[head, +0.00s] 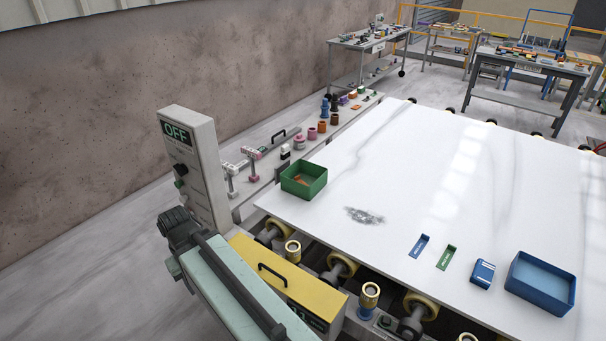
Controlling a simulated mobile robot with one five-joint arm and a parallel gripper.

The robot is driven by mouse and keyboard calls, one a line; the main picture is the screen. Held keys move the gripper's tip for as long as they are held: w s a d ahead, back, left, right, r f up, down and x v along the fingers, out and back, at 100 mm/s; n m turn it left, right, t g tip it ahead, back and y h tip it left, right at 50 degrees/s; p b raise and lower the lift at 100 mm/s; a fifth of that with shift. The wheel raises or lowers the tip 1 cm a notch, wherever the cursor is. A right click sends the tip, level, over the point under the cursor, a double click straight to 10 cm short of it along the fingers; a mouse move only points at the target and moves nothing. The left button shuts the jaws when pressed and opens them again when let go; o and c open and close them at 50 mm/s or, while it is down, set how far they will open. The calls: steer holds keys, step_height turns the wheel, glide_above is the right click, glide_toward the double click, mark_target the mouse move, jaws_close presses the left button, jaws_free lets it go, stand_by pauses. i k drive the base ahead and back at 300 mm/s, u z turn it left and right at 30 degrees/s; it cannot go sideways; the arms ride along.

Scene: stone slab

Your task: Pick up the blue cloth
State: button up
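A small blue item (483,273) with a pale mark on its side lies near the right front part of the white stone slab (400,170). It looks like a compact folded block and may be the blue cloth, but it is too small to be sure. It lies just left of an open blue tray (514,289), with a narrow gap. A blue flat strip (419,246) and a green flat strip (446,257) with pale lettering lie to its left.
A green bin (304,180) with something orange inside stands at the slab's left edge. A grey speckled patch marks the slab nearby. A control box (196,160) reading OFF and a yellow cover (285,275) stand front left. Tool-laden tables (530,65) stand behind. Mid-slab is clear.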

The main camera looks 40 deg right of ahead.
mark_target(482, 275)
steer(key=z, duration=0.8)
steer(key=k, duration=1.25)
steer(key=z, duration=0.75)
steer(key=i, duration=1.3)
steer(key=z, duration=1)
steer(key=k, duration=0.8)
steer(key=z, duration=0.15)
steer(key=i, duration=0.95)
steer(key=u, duration=0.05)
